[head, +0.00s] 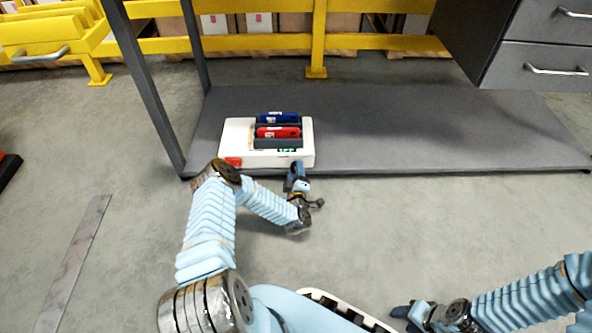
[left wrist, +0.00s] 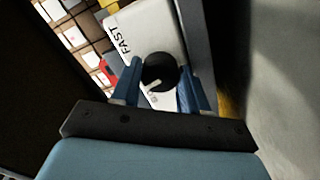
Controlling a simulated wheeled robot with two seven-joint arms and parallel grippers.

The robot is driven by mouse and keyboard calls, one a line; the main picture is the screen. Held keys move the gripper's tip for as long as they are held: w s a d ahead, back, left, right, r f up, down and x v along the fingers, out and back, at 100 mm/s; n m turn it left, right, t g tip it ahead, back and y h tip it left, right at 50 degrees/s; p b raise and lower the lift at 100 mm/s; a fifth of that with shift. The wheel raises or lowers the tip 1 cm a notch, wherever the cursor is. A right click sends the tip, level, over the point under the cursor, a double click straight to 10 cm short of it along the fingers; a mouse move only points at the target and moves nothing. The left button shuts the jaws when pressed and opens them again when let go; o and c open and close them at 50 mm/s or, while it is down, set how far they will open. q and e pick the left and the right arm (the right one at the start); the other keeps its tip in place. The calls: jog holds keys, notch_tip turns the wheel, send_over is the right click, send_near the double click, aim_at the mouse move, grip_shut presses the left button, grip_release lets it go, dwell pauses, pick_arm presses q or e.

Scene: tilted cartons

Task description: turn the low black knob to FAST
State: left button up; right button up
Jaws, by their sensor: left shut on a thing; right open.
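The low black knob (left wrist: 160,70) is on the white face of a charger box (left wrist: 150,25). A pale mark shows at the knob's lower left edge. The word FAST (left wrist: 118,42) is printed up and left of it; a second label below it is too small and partly hidden to read. My left gripper (left wrist: 160,84) is shut on the knob, one blue finger on each side. In the head view my left gripper (head: 297,170) is at the box's front right, and the knob is hidden there. My right gripper (head: 405,312) is open and empty above the floor.
The white box (head: 235,135) stands on a low grey shelf (head: 400,130), carrying a blue battery (head: 279,117) and a red battery (head: 277,132). A grey table leg (head: 150,90) rises at left. A drawer unit (head: 540,50) hangs at upper right. The shelf right of the box is clear.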

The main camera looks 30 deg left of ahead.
pick_arm(q)
jog(key=m, duration=1.1)
jog(key=shift+m+p, duration=0.3)
jog(key=shift+p, duration=0.1)
jog(key=shift+f, duration=0.1)
jog(key=o, duration=1.1)
jog(key=shift+c, duration=0.2)
jog(key=p+v, duration=0.3)
jog(key=v, duration=1.1)
jog(key=shift+p, duration=0.3)
jog(key=shift+a, duration=0.1)
